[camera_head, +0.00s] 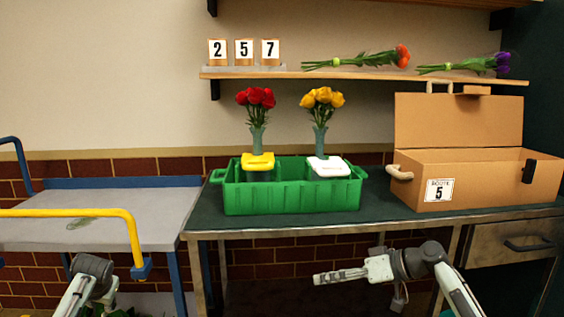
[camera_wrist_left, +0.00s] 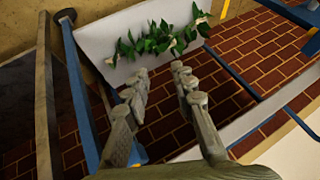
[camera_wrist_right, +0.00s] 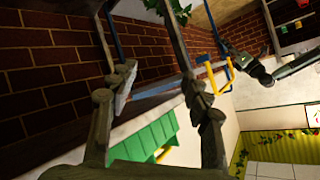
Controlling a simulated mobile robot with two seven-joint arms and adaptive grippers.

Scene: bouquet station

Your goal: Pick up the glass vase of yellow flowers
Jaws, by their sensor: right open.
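The glass vase of yellow flowers (camera_head: 320,142) stands upright in the head view, at the right half of the green crate (camera_head: 290,198), directly behind or above a white block-like piece (camera_head: 327,167). Its base is hidden. My right gripper (camera_head: 318,279) is below and in front of the table edge, pointing left, well apart from the vase. In the right wrist view its fingers (camera_wrist_right: 160,88) are spread with nothing between them. My left arm shows at the lower left of the head view. In the left wrist view my left gripper (camera_wrist_left: 158,85) is open and empty.
A vase of red flowers (camera_head: 257,140) stands at the crate's left half, behind a yellow piece (camera_head: 257,162). An open cardboard box (camera_head: 490,185) labelled 5 is at the right. A grey cart (camera_head: 60,222) with a yellow rail (camera_head: 75,212) stands left. A shelf (camera_head: 370,75) hangs above.

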